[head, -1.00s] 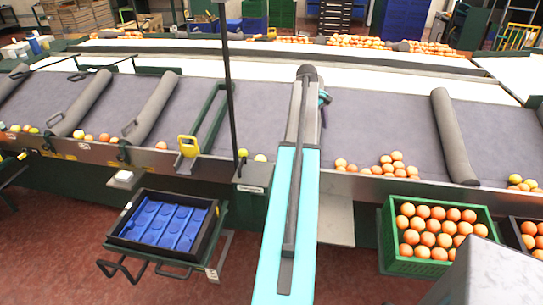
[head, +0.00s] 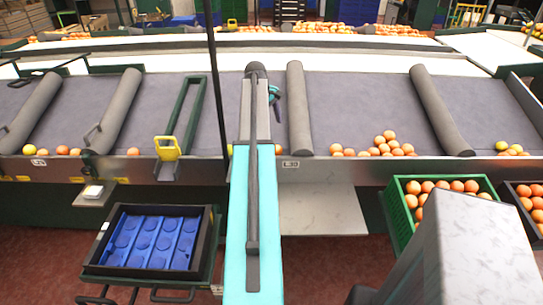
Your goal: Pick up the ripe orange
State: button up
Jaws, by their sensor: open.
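Several ripe oranges (head: 386,146) lie in a loose pile on the grey conveyor at its near metal edge, right of my arm. More oranges (head: 457,186) fill a green crate (head: 396,212) below that edge. Yellowish fruit (head: 501,146) lies with oranges at the far right of the belt. A few oranges (head: 62,151) and a yellow fruit (head: 29,150) rest at the left edge. Which orange is meant, I cannot tell. My teal and grey arm rises through the middle of the view.
Grey padded rollers (head: 300,108) cross the belt. A black-framed tray (head: 110,262) with a blue insert (head: 157,243) stands low left. A dark crate (head: 518,209) of oranges stands far right. A pale shelf (head: 322,209) juts below the belt. A grey block hides part of the green crate.

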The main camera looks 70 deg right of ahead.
jog(key=shift+w+f, duration=0.3)
jog(key=shift+f, duration=0.1)
jog(key=p, duration=0.1)
send_near(276, 147)
jog(key=shift+x, duration=2.55)
jog(key=shift+f, duration=0.1)
jog(key=shift+p+x, duration=1.1)
jog(key=shift+x, duration=1.4)
jog(key=c, duration=1.2)
jog(key=shift+o, duration=0.2)
jog(key=shift+r+b, duration=1.2)
jog(key=shift+r, duration=3.85)
